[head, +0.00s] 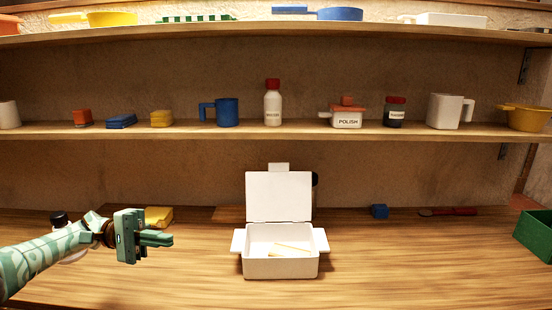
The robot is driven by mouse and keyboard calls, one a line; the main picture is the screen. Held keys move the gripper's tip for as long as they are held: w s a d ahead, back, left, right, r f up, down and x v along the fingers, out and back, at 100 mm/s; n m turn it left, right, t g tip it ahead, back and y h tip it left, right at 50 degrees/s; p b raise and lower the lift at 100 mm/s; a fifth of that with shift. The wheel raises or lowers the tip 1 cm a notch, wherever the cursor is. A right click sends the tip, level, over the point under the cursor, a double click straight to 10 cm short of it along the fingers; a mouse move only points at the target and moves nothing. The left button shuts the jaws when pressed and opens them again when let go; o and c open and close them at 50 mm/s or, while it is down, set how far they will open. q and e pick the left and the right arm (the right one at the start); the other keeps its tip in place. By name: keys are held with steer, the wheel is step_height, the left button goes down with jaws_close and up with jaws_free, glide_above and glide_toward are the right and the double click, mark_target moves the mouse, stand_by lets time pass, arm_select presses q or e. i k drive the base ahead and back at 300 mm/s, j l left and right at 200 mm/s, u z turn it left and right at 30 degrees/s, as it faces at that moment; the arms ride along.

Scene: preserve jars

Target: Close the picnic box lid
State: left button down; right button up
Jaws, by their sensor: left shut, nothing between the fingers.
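The white picnic box (280,268) stands on the wooden counter near the middle of the head view. Its white lid (279,196) is raised nearly upright at the back, with a small tab on its top edge. A pale flat item (291,248) lies inside the box. My left gripper (172,240) is to the left of the box, apart from it and above the counter. Its fingers are together and empty, pointing right. My right gripper is not in view.
A yellow block (158,217) and a jar with a dark lid (60,219) are behind my left arm. A dark object partly shows behind the lid. A blue block (379,211), a red utensil (447,211) and a green crate (537,236) are to the right. The front counter is clear.

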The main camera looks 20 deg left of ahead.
mark_target(278, 194)
steer(key=i, duration=1.55)
